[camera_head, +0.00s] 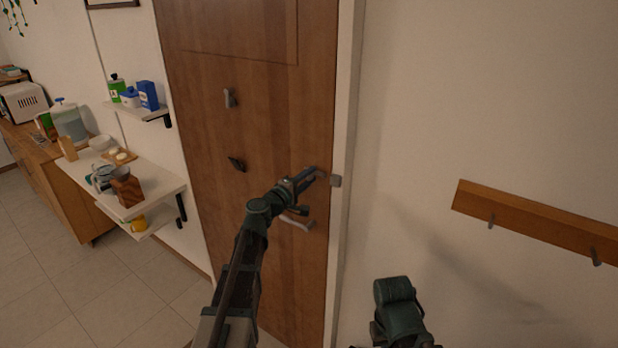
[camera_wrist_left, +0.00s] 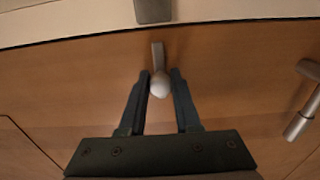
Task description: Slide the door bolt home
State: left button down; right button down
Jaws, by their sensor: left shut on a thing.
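The wooden door (camera_head: 270,125) stands against its pale frame. In the left wrist view, a grey metal bolt (camera_wrist_left: 157,55) with a rounded knob (camera_wrist_left: 160,88) sits on the door near its edge. A grey keeper block (camera_wrist_left: 153,10) is on the frame in line with the bolt; it also shows in the head view (camera_head: 335,181). A gap shows between bolt tip and keeper. My left gripper (camera_head: 315,174) is shut on the knob, one finger on each side. In the head view the gripper hides most of the bolt. My right arm shows low down, its fingers out of sight.
A door handle (camera_head: 296,223) is just below my left gripper, also at right in the wrist view (camera_wrist_left: 304,115). A hook rail (camera_head: 540,222) is on the right wall. Shelves with jars and boxes (camera_head: 140,190) stand left of the door.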

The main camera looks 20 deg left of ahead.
aim_at(325, 177)
dwell(0.8)
pick_arm(q)
jog(key=shift+s+d, duration=0.25)
jog(key=shift+d, duration=0.35)
jog(key=shift+s+d, duration=0.25)
jog(key=shift+d, duration=0.4)
jog(key=shift+s+d, duration=0.25)
jog(key=shift+d, duration=0.35)
jog(key=c, duration=0.6)
grip_release()
jog(key=shift+d, duration=0.15)
jog(key=v, duration=1.3)
jog(key=shift+s+a, duration=0.2)
jog(key=shift+s, duration=0.15)
